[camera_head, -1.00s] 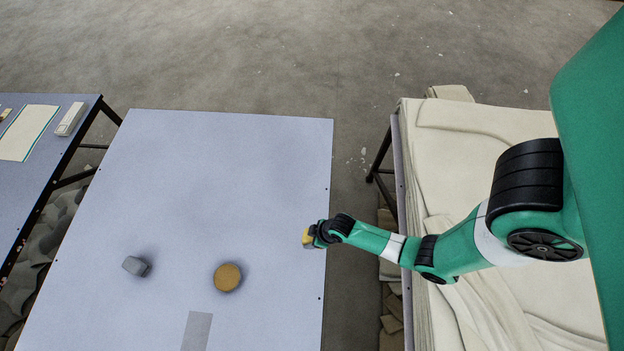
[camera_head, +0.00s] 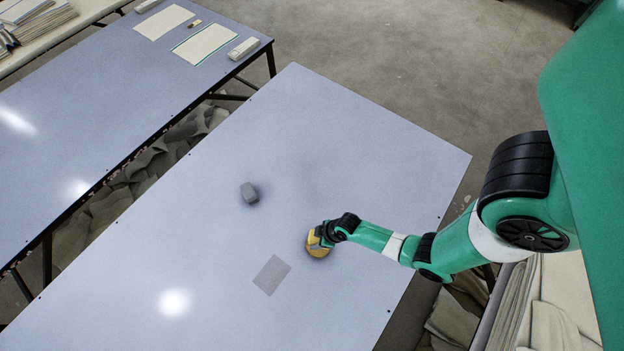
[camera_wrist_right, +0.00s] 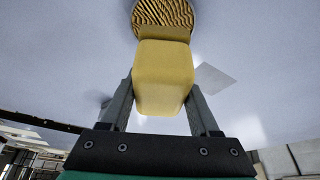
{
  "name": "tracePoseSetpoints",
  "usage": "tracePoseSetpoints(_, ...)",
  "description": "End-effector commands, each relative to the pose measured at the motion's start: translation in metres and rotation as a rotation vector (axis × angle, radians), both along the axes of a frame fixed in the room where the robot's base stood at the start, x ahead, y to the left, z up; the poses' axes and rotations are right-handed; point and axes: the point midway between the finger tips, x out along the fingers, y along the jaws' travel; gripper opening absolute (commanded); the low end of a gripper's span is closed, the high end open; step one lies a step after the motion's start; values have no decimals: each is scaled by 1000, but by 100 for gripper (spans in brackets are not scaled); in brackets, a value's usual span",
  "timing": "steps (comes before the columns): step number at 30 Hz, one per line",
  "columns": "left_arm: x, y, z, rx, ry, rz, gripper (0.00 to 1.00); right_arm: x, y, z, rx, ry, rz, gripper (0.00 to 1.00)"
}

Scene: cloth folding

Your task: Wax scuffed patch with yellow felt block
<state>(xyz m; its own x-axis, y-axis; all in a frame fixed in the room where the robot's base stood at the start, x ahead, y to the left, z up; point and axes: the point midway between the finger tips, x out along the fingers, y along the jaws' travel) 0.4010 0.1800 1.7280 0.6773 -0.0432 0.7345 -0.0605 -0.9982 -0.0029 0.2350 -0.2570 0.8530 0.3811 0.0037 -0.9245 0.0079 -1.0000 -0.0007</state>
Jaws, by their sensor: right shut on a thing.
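The yellow felt block (camera_wrist_right: 165,75) is held between the two fingers of my right gripper (camera_head: 322,234), which is shut on it. In the wrist view the block's far end overlaps a round, ridged, orange-brown disc (camera_wrist_right: 165,14); I cannot tell whether they touch. In the head view the disc (camera_head: 317,250) is partly hidden under the gripper and block. The scuffed patch is a darker grey rectangle (camera_head: 272,275) on the pale table, left of and nearer than the disc. It also shows in the wrist view (camera_wrist_right: 213,78). My left gripper is not in view.
A small grey block (camera_head: 249,193) stands on the pale table (camera_head: 170,245), up and left of the disc. A second table (camera_head: 120,95) at left holds cream sheets and white blocks. Cloth is piled at lower right (camera_head: 560,290). The table around the patch is clear.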

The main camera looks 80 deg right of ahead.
Motion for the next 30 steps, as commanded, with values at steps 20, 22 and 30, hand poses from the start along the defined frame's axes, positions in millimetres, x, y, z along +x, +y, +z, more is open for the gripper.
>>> tracePoseSetpoints(20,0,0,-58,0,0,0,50,1,0,-59,0,-1,1,18)
tracePoseSetpoints(22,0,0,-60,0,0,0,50,1,0,-61,0,-1,1,18)
tracePoseSetpoints(30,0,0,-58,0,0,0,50,1,0,-60,0,-1,1,18)
